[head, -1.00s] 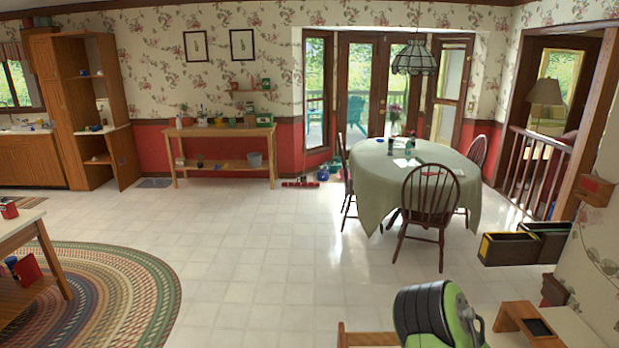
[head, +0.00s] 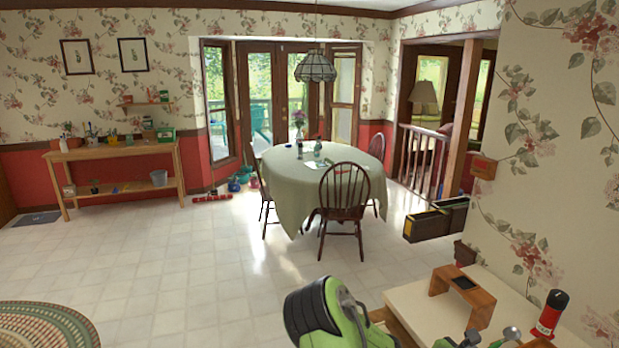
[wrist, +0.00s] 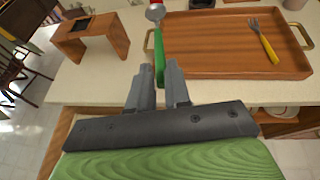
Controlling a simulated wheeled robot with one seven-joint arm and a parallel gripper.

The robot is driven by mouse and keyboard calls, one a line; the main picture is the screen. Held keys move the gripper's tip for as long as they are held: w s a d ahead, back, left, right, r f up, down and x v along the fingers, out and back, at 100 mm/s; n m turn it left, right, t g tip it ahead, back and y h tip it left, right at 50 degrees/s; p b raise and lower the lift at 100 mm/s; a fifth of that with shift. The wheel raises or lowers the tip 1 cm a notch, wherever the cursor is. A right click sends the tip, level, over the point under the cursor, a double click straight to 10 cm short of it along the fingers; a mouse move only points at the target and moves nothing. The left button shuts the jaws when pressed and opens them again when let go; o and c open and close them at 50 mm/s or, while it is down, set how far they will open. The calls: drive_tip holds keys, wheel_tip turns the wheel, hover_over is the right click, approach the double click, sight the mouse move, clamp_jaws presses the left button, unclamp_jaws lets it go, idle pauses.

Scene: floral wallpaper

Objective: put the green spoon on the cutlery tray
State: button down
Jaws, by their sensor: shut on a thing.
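In the wrist view, my gripper (wrist: 160,88) is shut on the green spoon (wrist: 159,58). Its fingers close around the lower green handle. The spoon's metal bowl (wrist: 155,12) points away from me. The wooden cutlery tray (wrist: 205,55) with gold handles is on the pale counter, just right of the spoon, whose bowl end shows by the tray's left edge. I cannot tell the spoon's height above the counter. A fork with a yellow handle (wrist: 265,42) lies in the tray's right part.
A small wooden stand (wrist: 92,35) is on the counter left of the spoon; it also shows in the head view (head: 465,290). A red and black bottle (head: 550,314) stands on the counter. The round dining table (head: 300,190) and chairs are beyond open floor.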

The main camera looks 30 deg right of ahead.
drive_tip(key=w+a+f+n+t+y, duration=0.2)
drive_tip(key=w+a+f+n+t, duration=0.25)
drive_tip(key=w+a, duration=0.4)
drive_tip(key=w+a+f+n+t+y, duration=0.25)
drive_tip(key=w+a+n+t, duration=0.3)
drive_tip(key=w+a, duration=0.3)
drive_tip(key=w+a+f+n+t+y, duration=0.1)
drive_tip(key=a+n+y, duration=0.3)
drive_tip(key=a, duration=0.7)
drive_tip(key=w+a+f+n+t+y, duration=0.2)
drive_tip(key=w+a+n+y, duration=0.1)
drive_tip(key=a, duration=0.9)
drive_tip(key=shift+a+n+t+y, duration=0.15)
drive_tip(key=shift+n+t+y, duration=0.35)
drive_tip(key=shift+y, duration=0.55)
drive_tip(key=shift+f, duration=0.1)
